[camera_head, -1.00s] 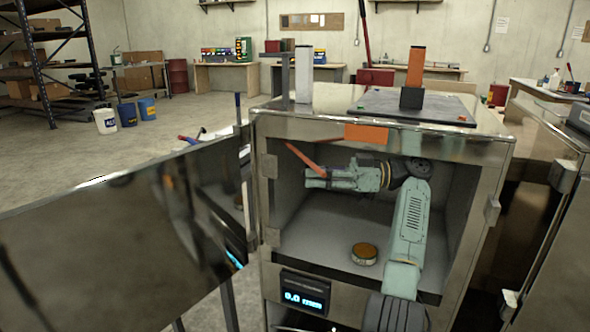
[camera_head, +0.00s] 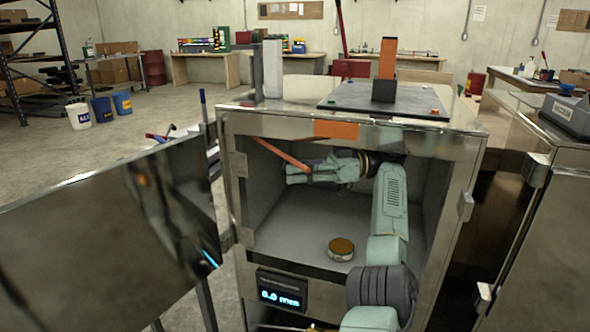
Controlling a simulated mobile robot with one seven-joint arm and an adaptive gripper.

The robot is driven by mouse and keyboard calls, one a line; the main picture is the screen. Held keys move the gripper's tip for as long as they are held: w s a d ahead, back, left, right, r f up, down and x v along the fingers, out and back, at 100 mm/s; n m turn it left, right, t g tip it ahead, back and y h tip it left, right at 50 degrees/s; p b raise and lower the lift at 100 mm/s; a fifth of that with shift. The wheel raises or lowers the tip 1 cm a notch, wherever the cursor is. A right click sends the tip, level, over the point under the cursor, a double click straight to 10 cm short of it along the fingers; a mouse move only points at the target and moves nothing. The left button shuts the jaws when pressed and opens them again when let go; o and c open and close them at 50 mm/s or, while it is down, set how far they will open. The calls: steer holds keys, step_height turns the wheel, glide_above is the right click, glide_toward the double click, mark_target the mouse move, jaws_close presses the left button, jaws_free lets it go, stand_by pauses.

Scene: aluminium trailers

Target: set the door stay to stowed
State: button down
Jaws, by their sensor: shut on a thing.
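The door stay (camera_head: 278,153) is a thin orange-red bar inside the open cabinet. It slants down and to the right from the upper left of the opening, and its lower end meets my gripper (camera_head: 290,174). My gripper is pale green, points left inside the cabinet and is shut on the stay; the fingertips are small in this view, so the exact hold is unclear. The cabinet (camera_head: 228,185) is shiny metal. Its door (camera_head: 100,240) is swung open to the left.
A round orange-topped tin (camera_head: 341,248) stands on the cabinet floor below my gripper. A display (camera_head: 282,293) in mm sits under the opening. A dark plate (camera_head: 385,102) with an orange post (camera_head: 387,62) is on top. Another metal cabinet (camera_head: 545,215) stands close on the right.

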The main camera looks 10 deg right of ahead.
steer(key=c, duration=1.7)
jaws_free()
steer(key=shift+a, duration=0.15)
